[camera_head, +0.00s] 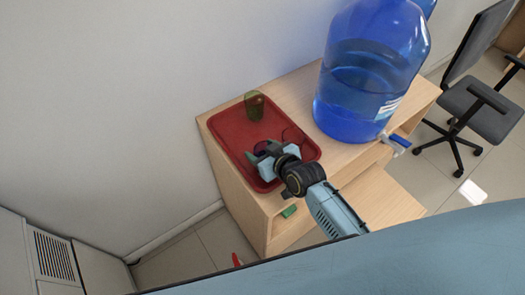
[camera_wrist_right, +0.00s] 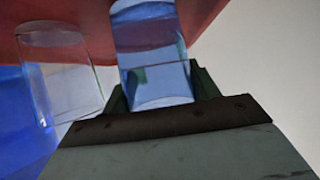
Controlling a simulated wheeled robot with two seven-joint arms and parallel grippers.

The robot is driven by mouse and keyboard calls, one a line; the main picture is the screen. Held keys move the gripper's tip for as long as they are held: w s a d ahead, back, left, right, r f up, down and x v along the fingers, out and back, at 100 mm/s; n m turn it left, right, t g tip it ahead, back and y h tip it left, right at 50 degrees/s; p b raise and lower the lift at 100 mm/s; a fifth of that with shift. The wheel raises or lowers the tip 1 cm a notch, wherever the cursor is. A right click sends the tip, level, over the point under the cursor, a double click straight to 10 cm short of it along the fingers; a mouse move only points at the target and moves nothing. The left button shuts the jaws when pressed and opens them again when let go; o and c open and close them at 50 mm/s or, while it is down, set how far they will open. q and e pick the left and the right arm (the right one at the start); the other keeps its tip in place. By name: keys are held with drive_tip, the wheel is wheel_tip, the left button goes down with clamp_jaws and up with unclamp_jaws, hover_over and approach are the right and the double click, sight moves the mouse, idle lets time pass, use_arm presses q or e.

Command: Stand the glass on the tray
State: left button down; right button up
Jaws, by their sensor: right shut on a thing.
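The red tray (camera_head: 228,127) lies on top of a wooden cabinet; it also shows along the top of the right wrist view (camera_wrist_right: 245,5). My right gripper (camera_head: 262,150) is over the tray, shut on a clear glass (camera_wrist_right: 150,80) that shows between its green fingertips (camera_wrist_right: 155,92). In the head view the gripper mostly hides this glass. Whether its base touches the tray I cannot tell. A greenish see-through glass (camera_head: 254,106) stands at the tray's far end. Another clear glass (camera_wrist_right: 62,75) shows left of the held one in the wrist view. My left gripper is not in view.
A large blue water bottle (camera_head: 362,85) stands on the cabinet (camera_head: 288,90) right of the tray, with a tap (camera_head: 397,143) at its lower right. A small green object (camera_head: 289,211) is at the cabinet's front. An office chair (camera_head: 485,100) stands at the right.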

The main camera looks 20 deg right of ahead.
drive_tip(key=shift+f, duration=0.2)
drive_tip(key=shift+f, duration=0.15)
drive_tip(key=o, duration=1.2)
drive_tip(key=shift+o, duration=0.2)
drive_tip(key=shift+s+d+r, duration=0.1)
drive_tip(key=shift+s+r, duration=0.1)
drive_tip(key=shift+r, duration=0.05)
drive_tip(key=p+v, duration=0.1)
drive_tip(key=v, duration=1)
drive_tip(key=shift+s, duration=0.25)
drive_tip(key=shift+r, duration=0.1)
